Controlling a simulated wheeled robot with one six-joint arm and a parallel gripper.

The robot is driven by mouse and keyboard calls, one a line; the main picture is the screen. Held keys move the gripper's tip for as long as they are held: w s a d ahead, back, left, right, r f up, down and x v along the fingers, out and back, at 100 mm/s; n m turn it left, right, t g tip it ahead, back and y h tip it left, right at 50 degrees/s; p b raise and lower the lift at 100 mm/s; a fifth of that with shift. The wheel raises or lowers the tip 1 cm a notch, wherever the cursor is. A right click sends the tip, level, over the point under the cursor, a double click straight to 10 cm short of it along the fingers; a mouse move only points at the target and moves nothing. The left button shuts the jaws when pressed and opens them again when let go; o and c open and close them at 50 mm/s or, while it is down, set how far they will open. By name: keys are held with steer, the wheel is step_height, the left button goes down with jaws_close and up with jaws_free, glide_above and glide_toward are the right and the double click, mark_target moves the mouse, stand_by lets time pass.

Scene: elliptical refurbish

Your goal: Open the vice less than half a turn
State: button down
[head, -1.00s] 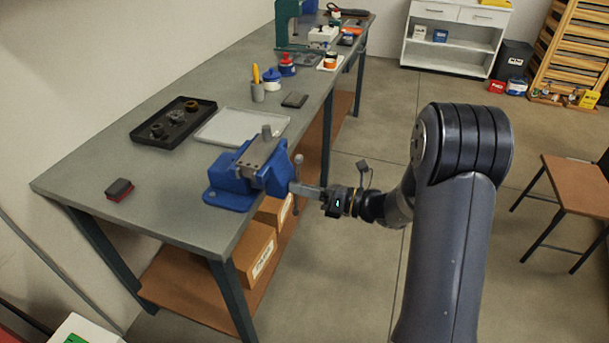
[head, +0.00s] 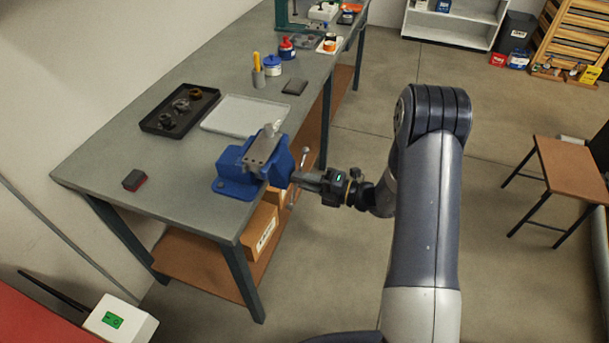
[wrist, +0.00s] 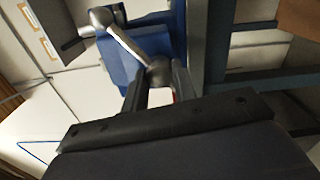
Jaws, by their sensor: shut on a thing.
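The blue vice (head: 240,180) is mounted at the right edge of the workbench, with a grey metal piece on top at its jaws. Its metal handle bar (head: 304,158) stands at the vice's front side, tilted. My gripper (head: 303,178) is at the handle, reaching in from the right. In the wrist view, the handle bar (wrist: 130,45) runs diagonally from a round knob at upper left to its lower end between my gripper's fingers (wrist: 160,88). The fingers are shut on that end of the handle. The blue vice body (wrist: 165,35) shows behind it.
On the workbench (head: 180,220) lie a black tray (head: 160,122) with several parts, a pale tray (head: 228,128) and a small red-black block (head: 134,180). Cardboard boxes (head: 262,240) sit on the shelf below. A stool (head: 570,170) stands right; the floor between is clear.

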steer(key=shift+w+r+m, duration=0.1)
steer(key=shift+m, duration=0.2)
stand_by(0.4)
steer(key=c, duration=1.1)
jaws_free()
steer(key=shift+a, duration=0.1)
steer(key=shift+c, duration=0.2)
steer(key=b+v, duration=0.1)
steer(key=v, duration=0.9)
steer(key=shift+d+b, duration=0.4)
